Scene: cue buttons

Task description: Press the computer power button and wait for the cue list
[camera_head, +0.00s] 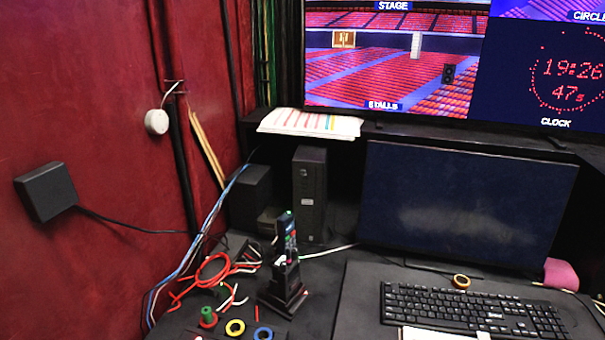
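A black computer tower (309,193) stands upright at the back of the desk, left of the monitor. Its front faces me; small marks show on it, but I cannot tell which one is the power button. The desk monitor (466,206) is dark, with only a faint pale reflection, and no cue list shows on it. Neither of my grippers is in view.
A black handheld device in a stand (285,272) stands in front of the tower. Red cables (207,272) and tape rolls (235,327) lie left of it. A keyboard (470,309) lies before the monitor. A large lit screen (400,60) hangs above.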

